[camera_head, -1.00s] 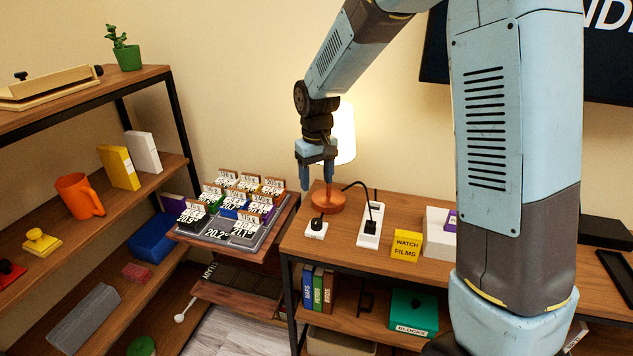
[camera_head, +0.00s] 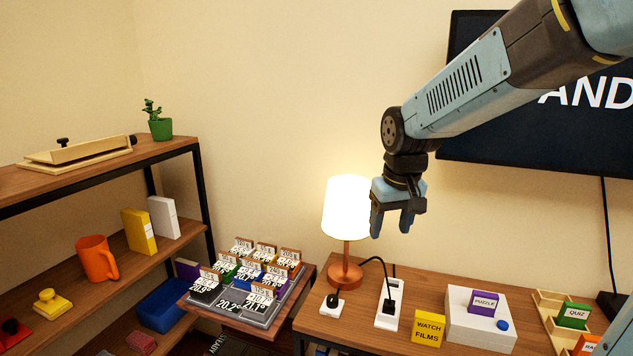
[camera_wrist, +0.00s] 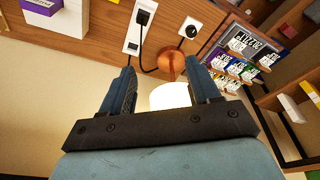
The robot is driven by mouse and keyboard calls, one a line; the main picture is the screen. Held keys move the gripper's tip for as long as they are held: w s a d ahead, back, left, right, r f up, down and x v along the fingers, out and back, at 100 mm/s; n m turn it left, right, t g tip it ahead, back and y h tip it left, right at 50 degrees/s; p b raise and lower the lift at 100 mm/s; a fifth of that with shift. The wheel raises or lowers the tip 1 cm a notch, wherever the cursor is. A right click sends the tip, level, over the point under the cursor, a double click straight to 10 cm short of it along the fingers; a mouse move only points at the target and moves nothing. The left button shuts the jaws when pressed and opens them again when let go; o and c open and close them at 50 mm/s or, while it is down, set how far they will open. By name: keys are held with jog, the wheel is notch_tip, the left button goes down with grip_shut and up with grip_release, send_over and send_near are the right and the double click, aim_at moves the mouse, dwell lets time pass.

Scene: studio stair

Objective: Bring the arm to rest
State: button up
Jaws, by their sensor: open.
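My gripper (camera_head: 391,222) hangs in the air above the wooden bench, to the right of the lit lamp and in front of the wall. Its two blue fingers point down and are apart, with nothing held between them. In the wrist view my gripper (camera_wrist: 160,84) is also open, and the white lamp shade shows beyond the gap between the fingers. My arm reaches in from the upper right.
The lamp (camera_head: 347,220) stands close left of my gripper. Below are a power strip (camera_head: 389,303), a yellow box (camera_head: 428,328) and a white box (camera_head: 480,318). A dark screen (camera_head: 540,100) hangs behind my arm. Shelves (camera_head: 100,160) stand left.

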jog(key=s+d+r+m+t, duration=0.1)
jog(key=s+d, duration=0.3)
jog(key=s, duration=0.4)
jog(key=s+d+r+m+t, duration=0.1)
jog(key=s+d+r, duration=0.3)
jog(key=s, duration=0.4)
jog(key=shift+d+r+m+t, duration=0.15)
jog(key=shift+m+t, duration=0.25)
jog(key=shift+t, duration=0.1)
jog(key=shift+s, duration=0.1)
